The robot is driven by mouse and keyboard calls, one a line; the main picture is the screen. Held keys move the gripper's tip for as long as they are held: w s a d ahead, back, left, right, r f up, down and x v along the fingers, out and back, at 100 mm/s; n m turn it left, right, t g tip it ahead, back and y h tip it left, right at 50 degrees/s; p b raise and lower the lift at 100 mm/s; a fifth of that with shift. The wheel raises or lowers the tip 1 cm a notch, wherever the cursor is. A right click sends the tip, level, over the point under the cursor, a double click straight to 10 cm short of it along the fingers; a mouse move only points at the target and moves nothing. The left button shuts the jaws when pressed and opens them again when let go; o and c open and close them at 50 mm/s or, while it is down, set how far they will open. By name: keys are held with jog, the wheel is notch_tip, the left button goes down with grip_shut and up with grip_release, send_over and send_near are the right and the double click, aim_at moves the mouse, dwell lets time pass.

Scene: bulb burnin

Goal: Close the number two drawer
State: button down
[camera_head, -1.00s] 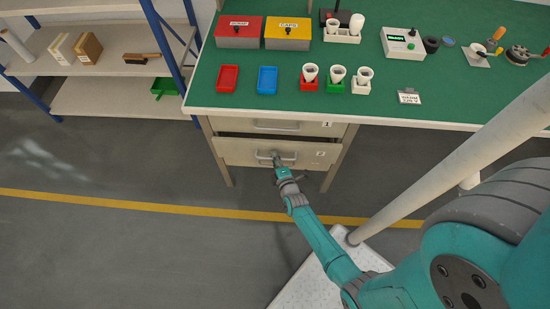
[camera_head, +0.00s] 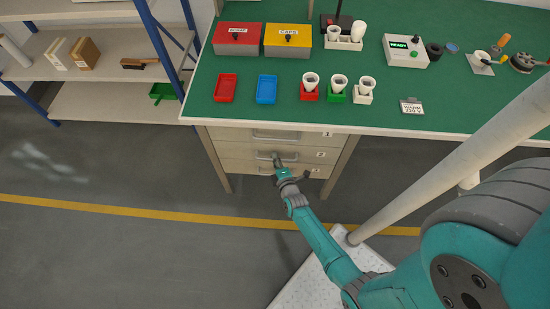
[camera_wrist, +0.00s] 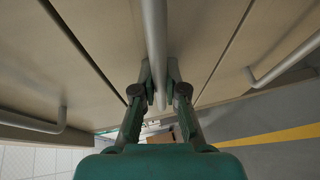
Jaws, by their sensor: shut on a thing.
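The number two drawer (camera_head: 235,153) is the middle drawer front under the green-topped bench. Its front looks about level with the drawers above and below it, and no opening shows above it. My gripper (camera_head: 277,163) reaches its bar handle (camera_head: 292,156) from the front. In the wrist view my gripper (camera_wrist: 160,88) is shut on the handle (camera_wrist: 155,45), one finger on each side of the bar. The drawer front (camera_wrist: 115,35) fills the middle of that view, with narrow seams on both sides.
The number one drawer (camera_head: 230,134) is above and the number three drawer (camera_head: 240,168) below, both looking shut. The bench top (camera_head: 195,100) carries boxes, trays, cups and a tester. A shelf rack (camera_head: 90,100) stands at left. The floor in front is open.

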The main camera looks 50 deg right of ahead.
jog(key=shift+d, duration=0.1)
jog(key=c, duration=1.5)
grip_release()
jog(key=shift+w+d, duration=0.1)
jog(key=v, duration=1.2)
jog(key=s+a+r+m+t+y, duration=0.1)
jog(key=s+a+r+m+y, duration=0.25)
jog(key=s+a+r, duration=0.5)
jog(key=s+a+r+m+y, duration=0.2)
jog(key=s+a+r+m, duration=0.25)
jog(key=s+r, duration=0.55)
jog(key=s+a+r+m+y, duration=0.1)
jog(key=r, duration=0.5)
jog(key=s+a+r+m+y, duration=0.1)
jog(key=s+a+r+m, duration=0.1)
jog(key=r, duration=0.4)
jog(key=shift+s+r, duration=0.3)
jog(key=shift+r, duration=0.05)
